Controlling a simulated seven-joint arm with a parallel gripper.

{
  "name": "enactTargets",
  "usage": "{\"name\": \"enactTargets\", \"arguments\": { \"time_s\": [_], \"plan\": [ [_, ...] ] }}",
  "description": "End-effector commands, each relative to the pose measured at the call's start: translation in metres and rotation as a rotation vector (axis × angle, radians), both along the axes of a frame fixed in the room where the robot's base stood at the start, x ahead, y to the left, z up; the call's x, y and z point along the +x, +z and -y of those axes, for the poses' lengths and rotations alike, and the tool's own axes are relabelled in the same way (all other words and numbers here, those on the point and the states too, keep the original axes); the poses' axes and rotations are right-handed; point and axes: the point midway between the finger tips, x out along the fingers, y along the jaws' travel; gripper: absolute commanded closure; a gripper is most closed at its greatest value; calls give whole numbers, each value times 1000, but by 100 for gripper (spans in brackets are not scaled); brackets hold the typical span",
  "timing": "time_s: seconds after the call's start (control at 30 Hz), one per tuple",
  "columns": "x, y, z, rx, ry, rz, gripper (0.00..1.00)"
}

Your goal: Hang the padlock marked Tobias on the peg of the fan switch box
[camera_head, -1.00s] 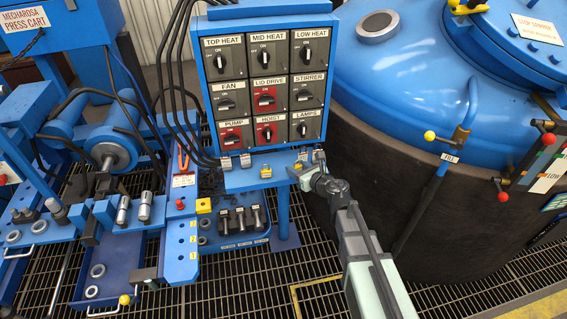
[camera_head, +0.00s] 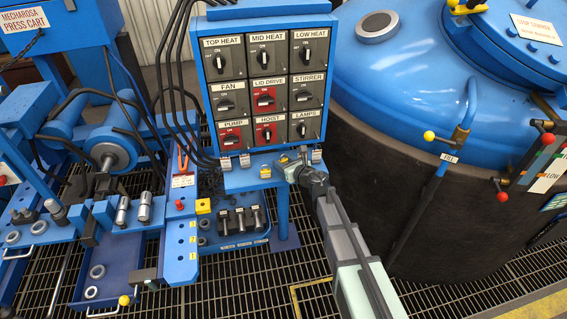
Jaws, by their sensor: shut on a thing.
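The fan switch box (camera_head: 228,100) is grey with a black knob, at the left of the middle row on the blue switch panel. Its peg is too small to make out. My gripper (camera_head: 286,165) is low in front of the panel, over the right part of the small blue shelf, below and to the right of the fan box. It is shut on a small yellowish thing (camera_head: 283,160), apparently a padlock, mostly hidden by the fingers. Another yellow padlock-like thing (camera_head: 265,172) sits on the shelf to its left. No name can be read on either.
Several small grey padlock-like pieces, such as one at the left (camera_head: 226,163), line the panel's lower edge. Black cables (camera_head: 180,75) run down the panel's left side. The blue furnace vessel (camera_head: 400,85) stands close on the right. Space in front of the panel's switches is clear.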

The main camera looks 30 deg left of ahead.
Motion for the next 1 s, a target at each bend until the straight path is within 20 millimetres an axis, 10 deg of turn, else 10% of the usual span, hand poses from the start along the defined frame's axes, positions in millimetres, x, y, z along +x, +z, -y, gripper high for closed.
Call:
{"name": "enactTargets", "arguments": {
  "time_s": [0.4, 0.43, 0.53, 1.0],
  "plan": [
    [-1, -4, -2, 0, 1, 1, 77],
    [-1, -4, -1, 0, 1, 1, 52],
    [-1, -4, -1, 0, 1, 1, 45],
    [-5, 2, 6, 0, 0, 0, 45]
  ]
}}
